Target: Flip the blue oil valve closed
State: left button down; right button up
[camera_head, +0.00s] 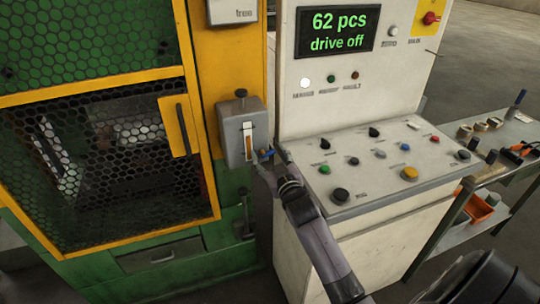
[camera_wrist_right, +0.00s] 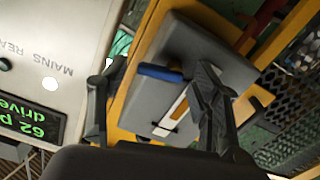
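The blue oil valve lever (camera_head: 266,153) is a small blue handle at the lower right of a grey oil box (camera_head: 232,118) on the yellow machine post. In the right wrist view the blue lever (camera_wrist_right: 161,72) lies across the grey box, near its white sight gauge (camera_wrist_right: 172,108). My right gripper (camera_head: 269,163) is at the lever in the head view. In the right wrist view its fingers (camera_wrist_right: 160,67) are spread apart, with the lever showing between them. I cannot tell whether either finger touches it. My left gripper is not in view.
A control console (camera_head: 385,165) with buttons and knobs stands close on the right. Its display (camera_head: 337,30) reads "62 pcs drive off". A green machine with a yellow-framed mesh door (camera_head: 110,165) is on the left. A tool bench (camera_head: 520,135) stands at far right.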

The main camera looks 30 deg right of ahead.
jog(key=c, duration=1.1)
jog(key=shift+m+p, duration=0.5)
jog(key=shift+m, duration=0.4)
jog(key=shift+d+f+m, duration=0.1)
jog(key=shift+f+m, duration=0.1)
jog(key=shift+m, duration=0.5)
jog(key=o, duration=1.1)
jog(key=shift+o, duration=0.2)
jog(key=v, duration=1.2)
